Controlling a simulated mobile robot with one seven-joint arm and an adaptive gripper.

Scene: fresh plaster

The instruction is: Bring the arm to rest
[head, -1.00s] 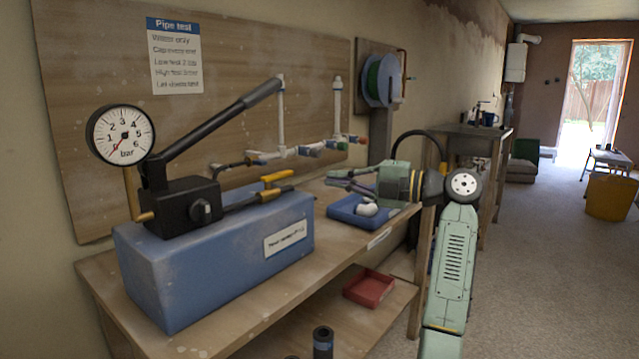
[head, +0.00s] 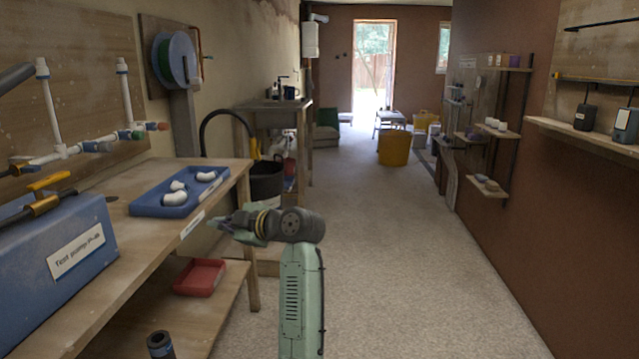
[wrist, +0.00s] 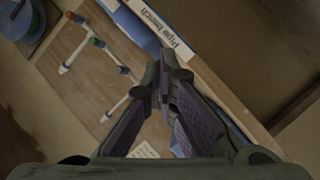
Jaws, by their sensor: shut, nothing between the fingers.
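My gripper (head: 216,222) is in front of the bench edge in the head view, just right of the bench label and near the blue tray's lower right. It points left toward the bench. In the wrist view my gripper (wrist: 164,78) has its fingers drawn together, with nothing between them. My pale green arm (head: 301,295) rises from the bottom of the head view and bends at the wrist joint.
The bench (head: 140,225) bears a blue tray (head: 150,207) with white elbows and the blue test pump (head: 60,258). A red tray (head: 200,278) lies on its lower shelf. Shelves (head: 590,138) line the right wall. The floor (head: 400,250) between is clear.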

